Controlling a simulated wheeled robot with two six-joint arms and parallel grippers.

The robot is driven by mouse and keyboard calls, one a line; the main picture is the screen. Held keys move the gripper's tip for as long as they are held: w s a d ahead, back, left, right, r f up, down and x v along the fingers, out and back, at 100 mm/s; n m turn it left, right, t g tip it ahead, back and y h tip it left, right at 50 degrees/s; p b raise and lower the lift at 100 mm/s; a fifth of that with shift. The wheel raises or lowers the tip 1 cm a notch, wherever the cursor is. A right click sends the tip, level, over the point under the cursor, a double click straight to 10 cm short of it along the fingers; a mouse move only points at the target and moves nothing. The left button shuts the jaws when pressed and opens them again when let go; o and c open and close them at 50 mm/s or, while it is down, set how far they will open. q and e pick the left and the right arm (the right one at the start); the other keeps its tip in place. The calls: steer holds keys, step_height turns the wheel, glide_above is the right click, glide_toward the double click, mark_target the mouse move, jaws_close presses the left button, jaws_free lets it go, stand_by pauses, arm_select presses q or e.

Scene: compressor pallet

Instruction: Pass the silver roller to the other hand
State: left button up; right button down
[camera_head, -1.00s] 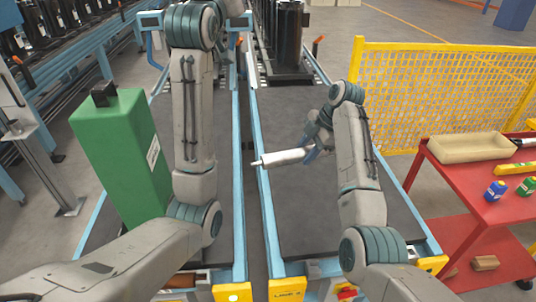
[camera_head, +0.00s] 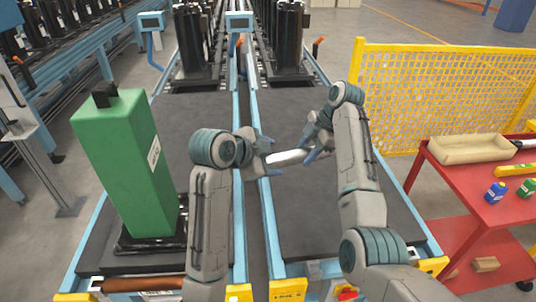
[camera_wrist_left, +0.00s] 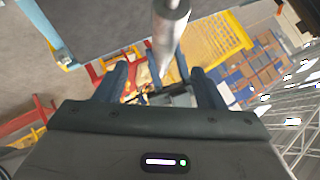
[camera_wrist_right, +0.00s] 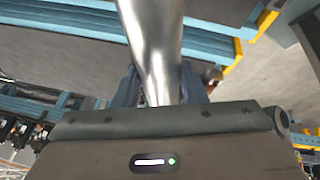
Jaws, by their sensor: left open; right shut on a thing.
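The silver roller (camera_head: 288,158) is held in the air above the conveyors in the head view, lying roughly level between my two grippers. My right gripper (camera_head: 314,149) is shut on its right end; in the right wrist view the roller (camera_wrist_right: 153,45) runs up from between the fingers (camera_wrist_right: 160,88). My left gripper (camera_head: 268,158) is open at the roller's left end. In the left wrist view the roller (camera_wrist_left: 168,35) reaches in between the two open fingers (camera_wrist_left: 160,82). Whether either finger touches it I cannot tell.
A green block (camera_head: 120,150) with a black top stands on the left conveyor (camera_head: 175,125). Black compressors (camera_head: 190,40) stand at the far end. A yellow mesh fence (camera_head: 440,95) and a red cart (camera_head: 480,205) with a beige tray (camera_head: 468,149) are at right. The right conveyor (camera_head: 300,215) is clear.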

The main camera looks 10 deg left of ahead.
mark_target(289, 158)
arm_select(q)
steer(key=x, duration=1.1)
steer(key=shift+w+f, duration=0.1)
steer(key=shift+d, duration=0.1)
steer(key=c, duration=1.2)
arm_select(e)
steer(key=shift+w+r, duration=0.1)
arm_select(q)
jaws_close()
arm_select(e)
steer(key=c, duration=0.8)
jaws_free()
steer(key=shift+d, duration=0.1)
